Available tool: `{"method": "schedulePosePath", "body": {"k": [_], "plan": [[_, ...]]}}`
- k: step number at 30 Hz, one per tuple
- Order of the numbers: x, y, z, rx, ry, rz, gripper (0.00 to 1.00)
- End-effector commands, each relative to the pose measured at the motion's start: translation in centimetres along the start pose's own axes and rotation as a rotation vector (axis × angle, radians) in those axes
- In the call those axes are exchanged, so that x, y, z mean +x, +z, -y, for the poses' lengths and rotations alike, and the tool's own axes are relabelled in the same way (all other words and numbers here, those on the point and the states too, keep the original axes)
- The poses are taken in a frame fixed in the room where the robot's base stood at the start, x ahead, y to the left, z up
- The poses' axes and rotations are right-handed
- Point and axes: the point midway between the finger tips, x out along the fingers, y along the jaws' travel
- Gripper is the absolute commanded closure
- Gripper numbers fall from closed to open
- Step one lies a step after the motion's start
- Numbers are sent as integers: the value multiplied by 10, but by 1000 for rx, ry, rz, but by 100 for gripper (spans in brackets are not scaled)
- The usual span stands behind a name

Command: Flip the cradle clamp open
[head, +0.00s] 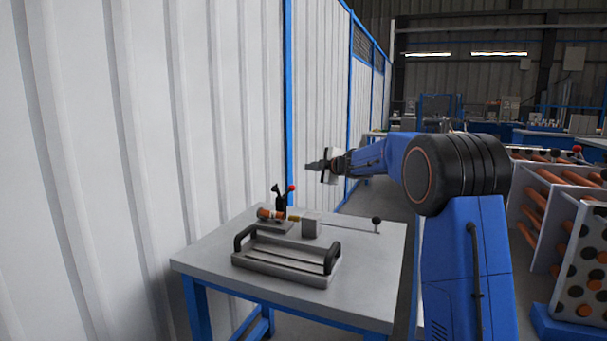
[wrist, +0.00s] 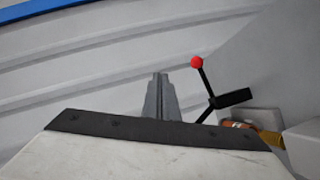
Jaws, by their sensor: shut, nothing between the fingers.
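The cradle clamp (head: 279,200) stands at the back of the table, a black toggle with a red ball on its lever. In the wrist view the clamp's black arm (wrist: 232,98) and red ball (wrist: 197,62) show right of my fingers. An orange and brass cylindrical part (head: 268,213) lies in the cradle beneath the clamp; it shows partly in the wrist view (wrist: 262,133). My gripper (head: 314,166) is shut and empty, up in the air above the table, right of the clamp in the head view. Its fingers (wrist: 160,90) touch nothing.
The table (head: 365,265) also bears a grey tray with black handles (head: 285,262), a grey block (head: 311,227) and a thin rod with a black ball (head: 376,221). A white corrugated wall (head: 150,120) rises close behind. A rack of orange rods (head: 560,230) stands at right.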

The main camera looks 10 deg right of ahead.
Motion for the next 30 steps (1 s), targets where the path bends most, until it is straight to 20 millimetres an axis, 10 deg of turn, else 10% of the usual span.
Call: {"method": "schedulePosePath", "body": {"k": [20,30], "plan": [[-20,2,-11,11,10,12,100],[-110,-15,-36,206,143,213,100]]}}
